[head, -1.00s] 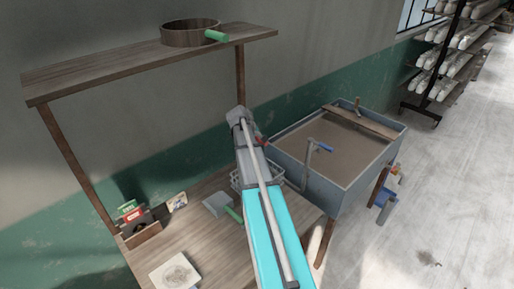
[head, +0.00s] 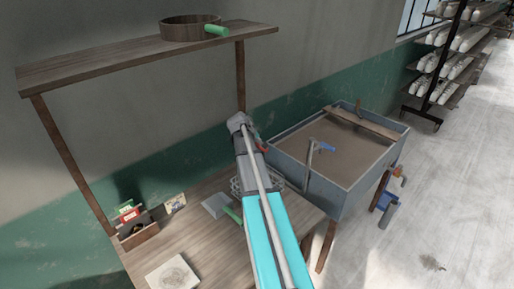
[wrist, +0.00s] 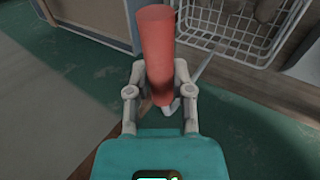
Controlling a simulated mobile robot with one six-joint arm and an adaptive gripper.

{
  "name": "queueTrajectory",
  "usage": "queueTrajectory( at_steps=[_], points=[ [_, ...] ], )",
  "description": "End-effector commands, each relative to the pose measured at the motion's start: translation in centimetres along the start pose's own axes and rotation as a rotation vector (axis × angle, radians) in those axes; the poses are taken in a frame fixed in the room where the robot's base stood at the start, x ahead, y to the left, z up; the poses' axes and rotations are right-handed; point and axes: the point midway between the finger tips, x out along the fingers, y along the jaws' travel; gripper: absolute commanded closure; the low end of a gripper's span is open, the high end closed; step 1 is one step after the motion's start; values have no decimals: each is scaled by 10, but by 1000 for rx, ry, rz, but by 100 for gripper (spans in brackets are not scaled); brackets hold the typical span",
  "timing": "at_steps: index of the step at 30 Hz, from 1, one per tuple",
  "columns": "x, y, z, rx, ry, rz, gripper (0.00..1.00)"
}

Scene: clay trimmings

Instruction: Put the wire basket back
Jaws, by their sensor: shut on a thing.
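My gripper (wrist: 160,100) is shut on a thick red cylinder, like a handle (wrist: 156,45). In the head view, a bit of red shows beside the gripper (head: 246,126) near the wall. The wire basket (wrist: 228,38) is pale and shows beyond the red handle at the upper right of the wrist view. In the head view, part of the basket (head: 236,186) shows at the bench's right end, mostly hidden behind my arm. I cannot tell whether the red handle is joined to the basket.
The wooden bench (head: 200,248) holds a green-handled scoop (head: 216,205), a small box (head: 137,234) and a square board (head: 172,274). A high shelf (head: 100,66) carries a round sieve (head: 188,28). A grey trough (head: 335,193) stands close on the right.

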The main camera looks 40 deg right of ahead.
Motion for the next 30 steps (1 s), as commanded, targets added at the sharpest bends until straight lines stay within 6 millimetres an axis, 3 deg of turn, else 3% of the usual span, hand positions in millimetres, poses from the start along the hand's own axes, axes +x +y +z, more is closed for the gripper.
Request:
queueTrajectory(
  at_steps=[8,9,14,30],
  points=[
    [2,-1,0,0,0,1,100],
    [2,-1,0,0,0,0,67],
    [2,0,0,1,0,0,37],
    [-1,2,1,1,-1,0,36]
  ],
)
